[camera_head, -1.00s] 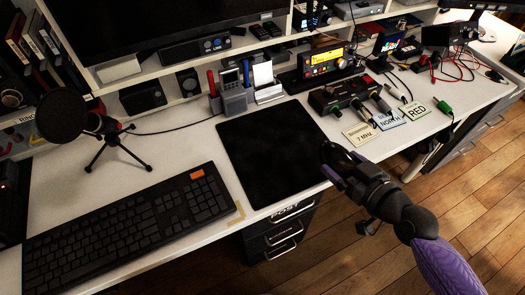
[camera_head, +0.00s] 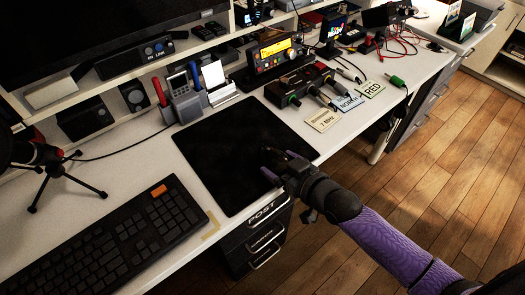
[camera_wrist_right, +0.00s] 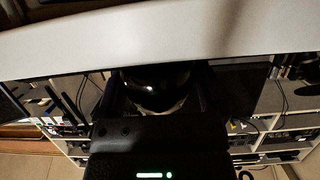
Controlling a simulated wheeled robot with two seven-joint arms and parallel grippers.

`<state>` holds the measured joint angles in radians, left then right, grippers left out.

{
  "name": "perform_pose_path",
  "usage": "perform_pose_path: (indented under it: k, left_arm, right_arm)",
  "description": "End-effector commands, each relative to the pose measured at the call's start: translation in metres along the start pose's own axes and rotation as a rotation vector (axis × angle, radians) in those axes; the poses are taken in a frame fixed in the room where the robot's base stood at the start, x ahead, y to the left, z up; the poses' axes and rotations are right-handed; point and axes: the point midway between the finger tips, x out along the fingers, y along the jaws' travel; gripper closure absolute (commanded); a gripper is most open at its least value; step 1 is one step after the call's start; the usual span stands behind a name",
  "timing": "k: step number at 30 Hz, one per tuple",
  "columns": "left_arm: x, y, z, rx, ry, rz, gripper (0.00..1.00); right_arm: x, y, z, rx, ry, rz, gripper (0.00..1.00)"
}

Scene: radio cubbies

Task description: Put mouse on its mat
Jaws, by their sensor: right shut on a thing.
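The black rectangular mat (camera_head: 220,150) lies on the white desk, right of the keyboard. My right gripper (camera_head: 273,166) reaches in from the lower right, at the mat's right front part. It is shut on the dark, glossy mouse (camera_wrist_right: 155,88), which shows between the fingers in the right wrist view. In the head view the mouse is dark against the dark mat, so I cannot tell whether it touches the mat. My left gripper is not in view.
A black keyboard (camera_head: 120,240) lies left of the mat. A pen holder (camera_head: 180,100) stands behind it. Label cards (camera_head: 323,120) and a dark box with cables (camera_head: 300,85) lie to the right. A microphone on a tripod (camera_head: 40,165) stands at the left.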

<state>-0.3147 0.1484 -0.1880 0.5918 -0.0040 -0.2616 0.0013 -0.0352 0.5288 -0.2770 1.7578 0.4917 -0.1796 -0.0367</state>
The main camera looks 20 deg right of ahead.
Motion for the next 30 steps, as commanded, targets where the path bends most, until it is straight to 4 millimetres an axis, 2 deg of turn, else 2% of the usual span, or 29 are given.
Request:
perform_pose_path:
  k: [5, 11, 13, 22, 23, 24, 30]
  left_arm:
    - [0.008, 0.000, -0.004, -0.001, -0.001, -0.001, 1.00]
    - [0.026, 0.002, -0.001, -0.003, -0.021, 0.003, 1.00]
    - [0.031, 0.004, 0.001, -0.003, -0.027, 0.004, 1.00]
    - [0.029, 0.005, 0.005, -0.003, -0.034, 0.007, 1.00]
    - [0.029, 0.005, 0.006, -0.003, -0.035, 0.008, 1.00]
    - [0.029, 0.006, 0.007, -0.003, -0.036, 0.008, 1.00]
    - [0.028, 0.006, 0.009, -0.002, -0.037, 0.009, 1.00]
  right_arm:
    - [0.018, 0.000, -0.004, 0.000, 0.001, 0.001, 0.73]
    - [0.058, 0.000, -0.015, 0.001, 0.002, 0.000, 0.73]
    - [0.059, 0.000, -0.012, 0.001, -0.002, -0.001, 0.73]
    - [0.058, 0.000, -0.014, 0.000, 0.000, 0.000, 0.73]
    - [0.058, 0.000, -0.014, 0.000, 0.000, 0.000, 0.07]
    - [0.058, 0.000, -0.015, 0.000, 0.000, 0.000, 0.00]
    - [0.058, 0.000, -0.015, 0.000, 0.000, 0.000, 0.00]
